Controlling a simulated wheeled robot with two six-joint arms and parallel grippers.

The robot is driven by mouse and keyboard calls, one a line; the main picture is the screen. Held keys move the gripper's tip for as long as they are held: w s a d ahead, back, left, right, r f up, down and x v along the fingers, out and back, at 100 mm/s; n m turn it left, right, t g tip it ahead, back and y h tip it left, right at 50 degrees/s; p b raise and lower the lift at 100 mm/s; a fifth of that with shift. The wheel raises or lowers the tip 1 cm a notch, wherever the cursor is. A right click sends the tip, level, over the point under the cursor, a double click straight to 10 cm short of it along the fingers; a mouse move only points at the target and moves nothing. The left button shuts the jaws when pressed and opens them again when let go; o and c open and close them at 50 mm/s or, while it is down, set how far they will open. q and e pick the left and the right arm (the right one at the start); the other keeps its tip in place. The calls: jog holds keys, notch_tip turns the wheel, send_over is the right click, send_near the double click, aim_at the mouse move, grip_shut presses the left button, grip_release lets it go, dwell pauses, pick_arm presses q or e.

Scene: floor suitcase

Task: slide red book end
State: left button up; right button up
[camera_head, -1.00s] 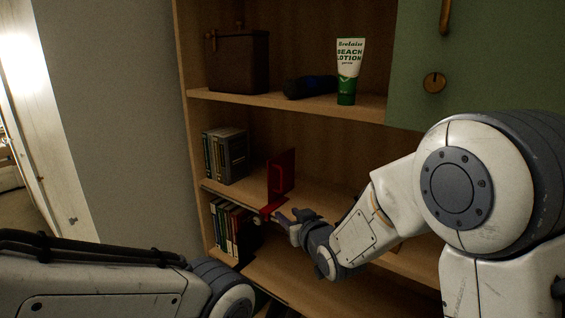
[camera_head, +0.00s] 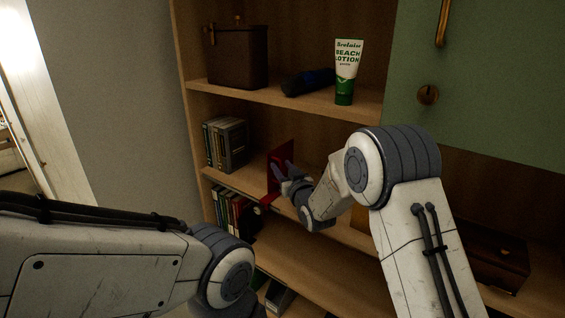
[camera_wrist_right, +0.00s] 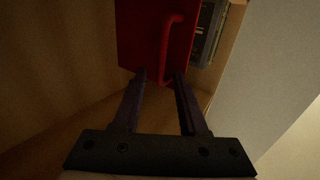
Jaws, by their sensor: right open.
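The red book end (camera_head: 279,166) stands upright on the middle shelf, to the right of a row of books and apart from it. My right gripper (camera_head: 283,170) is in front of the book end. In the right wrist view the red book end (camera_wrist_right: 145,35) has a raised red handle. The open fingers (camera_wrist_right: 160,80) point at its lower part, one to each side of the handle's lower end. I cannot tell whether they touch it. The grey books (camera_head: 226,145) stand at the left end of that shelf. My left gripper is out of view.
More books (camera_head: 229,212) stand on the shelf below. The upper shelf (camera_head: 300,97) holds a brown case (camera_head: 238,57), a dark rolled item (camera_head: 308,81) and a lotion tube (camera_head: 346,72). A green door (camera_head: 480,80) is at the right. A brown box (camera_head: 497,258) is at lower right.

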jog(key=shift+w+a, duration=0.1)
jog(key=shift+w, duration=0.1)
grip_shut()
dwell(1.4)
